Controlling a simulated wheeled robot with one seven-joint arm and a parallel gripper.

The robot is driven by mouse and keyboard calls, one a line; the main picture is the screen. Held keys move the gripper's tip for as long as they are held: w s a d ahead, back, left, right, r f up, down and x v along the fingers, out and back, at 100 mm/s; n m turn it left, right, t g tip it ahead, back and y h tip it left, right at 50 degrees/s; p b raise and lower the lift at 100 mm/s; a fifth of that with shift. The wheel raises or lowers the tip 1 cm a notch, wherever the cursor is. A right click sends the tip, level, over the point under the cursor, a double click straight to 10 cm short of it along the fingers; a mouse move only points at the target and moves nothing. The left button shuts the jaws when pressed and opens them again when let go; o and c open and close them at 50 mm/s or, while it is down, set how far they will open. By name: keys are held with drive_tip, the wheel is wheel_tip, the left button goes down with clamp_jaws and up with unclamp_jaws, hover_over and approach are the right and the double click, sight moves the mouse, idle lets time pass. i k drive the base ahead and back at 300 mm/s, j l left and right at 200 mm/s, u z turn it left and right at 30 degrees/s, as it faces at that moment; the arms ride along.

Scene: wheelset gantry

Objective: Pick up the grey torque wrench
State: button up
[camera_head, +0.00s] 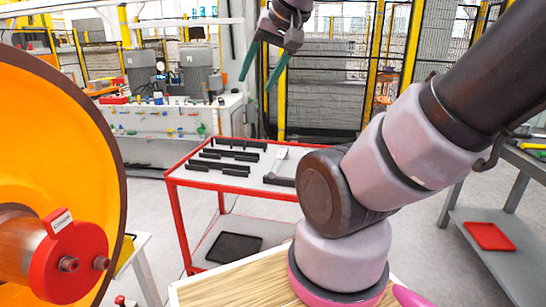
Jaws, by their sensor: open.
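A red trolley (230,188) with a pale top stands in the middle, left of my arm's base. A light grey elongated thing (280,157) lies near the right end of its top, close to my arm. It may be the grey torque wrench, but it is too small to tell. Part of the trolley's right end is hidden behind my arm. My gripper (256,84) hangs at the top centre, its two green fingers pointing down and spread apart. It is open and empty, high in the picture above the trolley.
Several black bars (230,155) lie on the trolley top, and a black tray (233,247) is on its lower shelf. A large orange wheel (60,130) fills the left. A cluttered bench (150,120) stands behind. A grey table with a red tray (488,237) is right.

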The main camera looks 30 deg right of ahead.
sight(283, 155)
drive_tip(key=k+z, duration=0.1)
drive_tip(key=z, duration=0.55)
drive_tip(key=u, duration=1.85)
drive_tip(key=z, duration=1.85)
drive_tip(key=i+l, duration=0.1)
drive_tip(key=i, duration=0.4)
drive_tip(key=u, duration=0.05)
